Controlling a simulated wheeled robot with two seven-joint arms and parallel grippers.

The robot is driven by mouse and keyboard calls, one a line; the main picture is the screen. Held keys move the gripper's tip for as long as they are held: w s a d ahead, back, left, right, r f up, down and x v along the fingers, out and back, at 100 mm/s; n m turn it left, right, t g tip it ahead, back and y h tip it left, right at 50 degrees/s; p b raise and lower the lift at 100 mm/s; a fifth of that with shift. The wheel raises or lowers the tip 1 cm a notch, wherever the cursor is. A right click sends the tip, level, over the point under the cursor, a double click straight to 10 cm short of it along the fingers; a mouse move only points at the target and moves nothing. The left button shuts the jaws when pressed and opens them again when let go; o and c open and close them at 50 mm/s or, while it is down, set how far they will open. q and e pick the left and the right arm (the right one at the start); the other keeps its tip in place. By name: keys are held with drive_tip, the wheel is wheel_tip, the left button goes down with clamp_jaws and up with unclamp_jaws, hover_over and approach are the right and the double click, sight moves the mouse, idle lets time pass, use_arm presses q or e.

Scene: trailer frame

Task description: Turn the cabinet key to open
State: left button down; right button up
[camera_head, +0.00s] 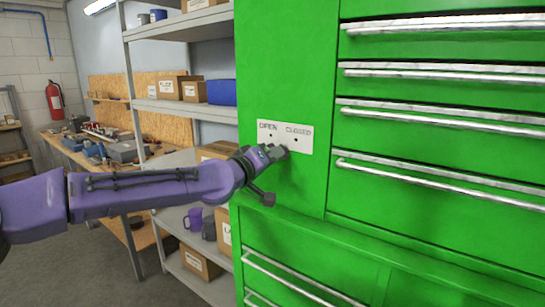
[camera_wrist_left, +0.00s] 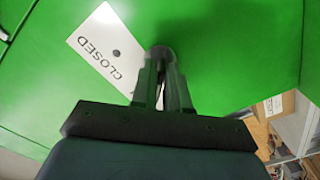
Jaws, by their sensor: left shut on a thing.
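The green cabinet (camera_head: 285,55) fills the right half of the head view. A white plate (camera_head: 300,130) on its front reads OPEN on the left and CLOSED on the right, with a small dark dot under each word. My left gripper (camera_head: 282,152) is at the plate's lower edge, between the two words. In the left wrist view the fingers (camera_wrist_left: 165,85) are close together on a dark, rounded key (camera_wrist_left: 161,53) at the plate's edge. The plate's CLOSED end (camera_wrist_left: 105,50) shows there; the gripper hides the rest. My right gripper is not in view.
Drawers with long silver handles (camera_head: 440,73) are on the cabinet's right side and below. Metal shelves (camera_head: 180,30) with boxes stand close at its left. A workbench (camera_head: 65,158) and a red fire extinguisher (camera_head: 55,100) are farther back.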

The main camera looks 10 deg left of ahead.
use_arm(q)
drive_tip(key=shift+f, duration=0.1)
drive_tip(key=c, duration=1.2)
unclamp_jaws()
drive_tip(key=shift+c, duration=0.2)
drive_tip(key=b+v, duration=0.2)
drive_tip(key=v, duration=0.8)
drive_tip(key=shift+s+b, duration=0.25)
drive_tip(key=shift+b, duration=0.15)
drive_tip(key=shift+a, duration=0.1)
